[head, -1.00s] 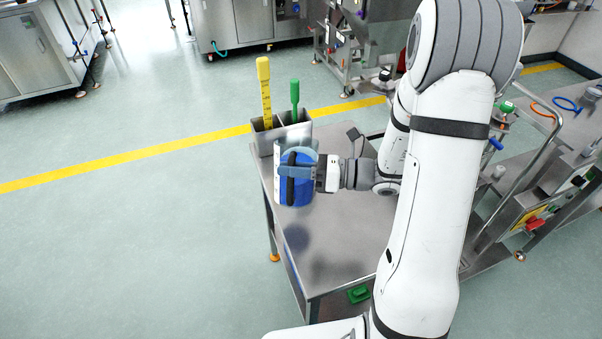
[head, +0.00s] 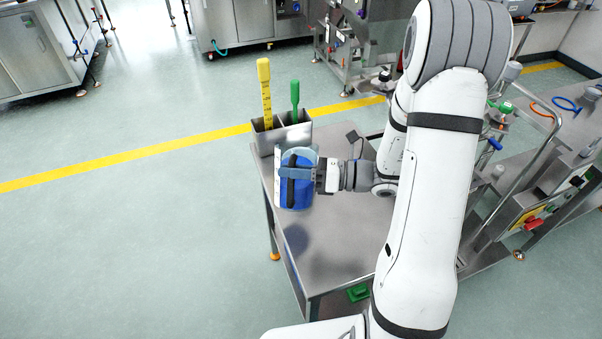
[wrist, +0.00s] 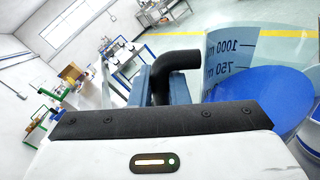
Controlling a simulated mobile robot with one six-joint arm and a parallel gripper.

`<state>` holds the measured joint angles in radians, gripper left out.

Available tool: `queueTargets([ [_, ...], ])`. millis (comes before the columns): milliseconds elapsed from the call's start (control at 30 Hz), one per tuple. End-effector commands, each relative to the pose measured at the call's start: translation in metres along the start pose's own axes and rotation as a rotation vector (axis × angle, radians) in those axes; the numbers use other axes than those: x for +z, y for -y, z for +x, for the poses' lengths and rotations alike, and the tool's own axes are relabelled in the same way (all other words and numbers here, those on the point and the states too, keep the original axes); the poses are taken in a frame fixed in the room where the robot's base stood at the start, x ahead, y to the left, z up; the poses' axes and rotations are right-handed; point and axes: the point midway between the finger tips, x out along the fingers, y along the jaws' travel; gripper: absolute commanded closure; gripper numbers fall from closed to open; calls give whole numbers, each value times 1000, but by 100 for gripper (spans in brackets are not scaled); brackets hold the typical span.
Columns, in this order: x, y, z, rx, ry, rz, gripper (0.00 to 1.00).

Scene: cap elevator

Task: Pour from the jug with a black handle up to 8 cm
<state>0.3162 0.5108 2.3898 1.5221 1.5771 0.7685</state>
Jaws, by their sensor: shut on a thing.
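My gripper (head: 291,174) is shut on the black handle (head: 291,180) of a clear jug (head: 312,156) with blue liquid in it. I hold the jug above the left side of a steel cart, with a dark shadow below. The wrist view shows the bent black handle (wrist: 176,62) between my blue-grey fingers (wrist: 160,86). The jug wall beside it (wrist: 262,48) is marked 1000 and 750, with blue liquid below the marks. A white upright strip (head: 277,170) stands at the jug's left; what it belongs to is mostly hidden. I cannot tell the jug's exact tilt.
The steel cart top (head: 340,225) is bare in front of the jug. Behind it stands a steel two-part holder (head: 268,140) with a yellow marked tool (head: 265,95) and a green-handled tool (head: 295,95). Equipment with a rail (head: 520,190) is at the right.

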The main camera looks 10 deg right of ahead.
Motion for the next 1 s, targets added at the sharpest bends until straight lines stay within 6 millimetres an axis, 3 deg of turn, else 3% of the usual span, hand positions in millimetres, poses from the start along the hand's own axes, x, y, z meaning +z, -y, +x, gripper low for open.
queueTargets([
  [1000, 1, 4, 0, 1, 2, 64, 100],
])
